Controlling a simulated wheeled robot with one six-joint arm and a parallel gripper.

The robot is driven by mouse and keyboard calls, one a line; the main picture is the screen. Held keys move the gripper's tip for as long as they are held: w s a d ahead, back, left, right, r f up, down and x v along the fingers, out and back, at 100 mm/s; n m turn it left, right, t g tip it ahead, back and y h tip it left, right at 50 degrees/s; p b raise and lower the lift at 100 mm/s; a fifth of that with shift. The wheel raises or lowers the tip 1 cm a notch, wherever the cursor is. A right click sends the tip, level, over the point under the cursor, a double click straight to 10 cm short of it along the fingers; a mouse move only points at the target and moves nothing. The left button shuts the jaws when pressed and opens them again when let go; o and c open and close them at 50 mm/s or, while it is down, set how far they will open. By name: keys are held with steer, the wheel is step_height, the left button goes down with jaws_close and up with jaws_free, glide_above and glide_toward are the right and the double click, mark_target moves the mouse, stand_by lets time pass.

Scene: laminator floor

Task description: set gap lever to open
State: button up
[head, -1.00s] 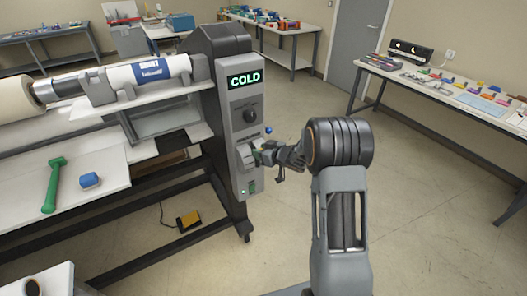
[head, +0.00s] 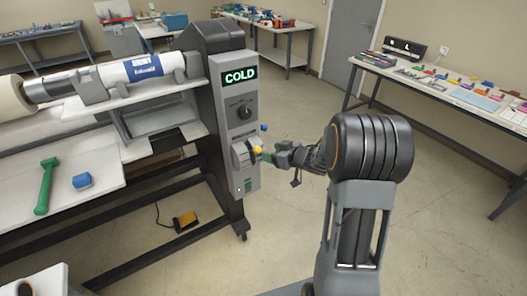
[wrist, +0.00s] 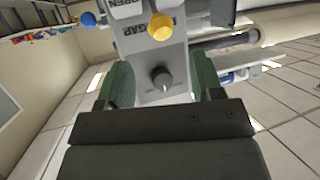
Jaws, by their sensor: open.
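The gap lever shows as a yellow knob (head: 257,150) on the front of the grey control panel (head: 229,113), below the black dial and the COLD display. In the wrist view the yellow knob (wrist: 161,27) is beyond my fingers, near the top, beside lettering that includes OPEN. My gripper (head: 269,156) is just right of the knob in the head view. In the wrist view my gripper (wrist: 162,85) has its green pads apart, with a small dark dial (wrist: 162,78) showing between them. Nothing is held. Which setting the lever points to is unclear.
A blue ball-ended part (head: 264,127) sticks out at the panel's right side. A yellow pedal (head: 186,221) lies on the floor. Floor right is open.

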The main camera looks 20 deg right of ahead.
steer(key=shift+v, duration=2.35)
steer(key=s+d+f+m+g+h, duration=0.1)
steer(key=d+f+m+g+h, duration=0.2)
steer(key=d+h, duration=0.55)
steer(key=s+d+m+g+h, duration=0.1)
steer(key=s+m+g+h, duration=0.15)
steer(key=s, duration=0.35)
steer(key=s+a+r+g+y, duration=0.1)
steer(key=s+a+r, duration=0.3)
steer(key=s+a, duration=0.3)
steer(key=s+a+r+y, duration=0.2)
steer(key=s+a+r, duration=0.3)
steer(key=s+a, duration=0.2)
steer(key=shift+a+r+m+g+y, duration=0.3)
steer(key=shift+a+m+g, duration=0.05)
steer(key=shift+a, duration=0.95)
steer(key=shift+s, duration=0.1)
